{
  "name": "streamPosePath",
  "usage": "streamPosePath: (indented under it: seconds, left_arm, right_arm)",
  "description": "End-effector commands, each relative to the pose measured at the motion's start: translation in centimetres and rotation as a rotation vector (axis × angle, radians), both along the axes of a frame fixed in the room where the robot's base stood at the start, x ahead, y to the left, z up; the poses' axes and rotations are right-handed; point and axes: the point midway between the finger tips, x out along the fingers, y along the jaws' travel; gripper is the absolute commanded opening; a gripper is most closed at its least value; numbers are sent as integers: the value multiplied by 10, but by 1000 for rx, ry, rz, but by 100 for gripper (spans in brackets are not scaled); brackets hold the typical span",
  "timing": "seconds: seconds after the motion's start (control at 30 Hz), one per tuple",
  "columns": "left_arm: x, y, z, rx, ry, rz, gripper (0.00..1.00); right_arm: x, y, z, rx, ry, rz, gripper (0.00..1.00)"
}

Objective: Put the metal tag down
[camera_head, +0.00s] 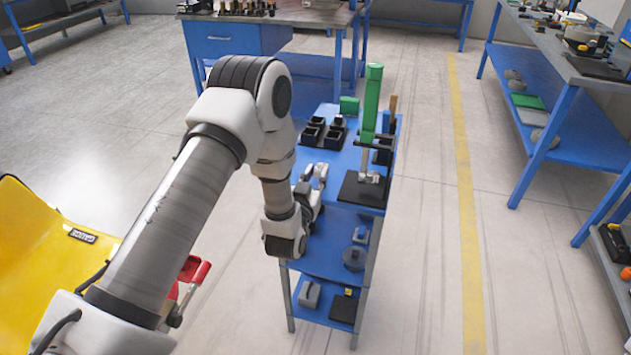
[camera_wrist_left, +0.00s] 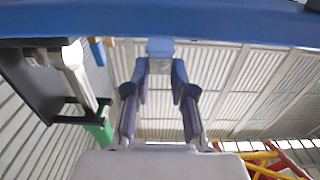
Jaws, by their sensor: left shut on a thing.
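My left gripper (camera_head: 314,174) is at the near left side of the blue cart top (camera_head: 318,159). Its fingers also show in the left wrist view (camera_wrist_left: 160,82), shut on a small flat piece that looks like the metal tag (camera_wrist_left: 160,47). The tag looks bluish there and sits between the fingertips, close to a blue edge (camera_wrist_left: 160,18). I cannot tell whether the tag touches the cart. In the head view I cannot make the tag out. My right gripper is not in view.
On the cart stand black bins (camera_head: 313,131), a green block (camera_head: 349,105) and a black stand (camera_head: 362,190) with a tall green-handled tool (camera_head: 371,100). Lower shelves hold grey parts (camera_head: 354,258). A workbench (camera_head: 560,75) is at right.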

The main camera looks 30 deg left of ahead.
Motion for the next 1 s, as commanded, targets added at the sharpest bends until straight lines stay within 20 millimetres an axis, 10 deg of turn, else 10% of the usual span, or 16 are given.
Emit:
streamPosePath:
  seconds: [0.5,0.53,0.6,1.0]
  left_arm:
    - [-1,0,-33,-1,1,1,0]
    - [-1,0,-32,-1,1,1,31]
    - [-1,0,-31,-1,1,1,49]
    - [-7,-2,-29,-2,3,0,49]
  right_arm:
    - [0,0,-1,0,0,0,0]
    - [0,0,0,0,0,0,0]
    - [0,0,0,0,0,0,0]
    - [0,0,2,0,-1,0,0]
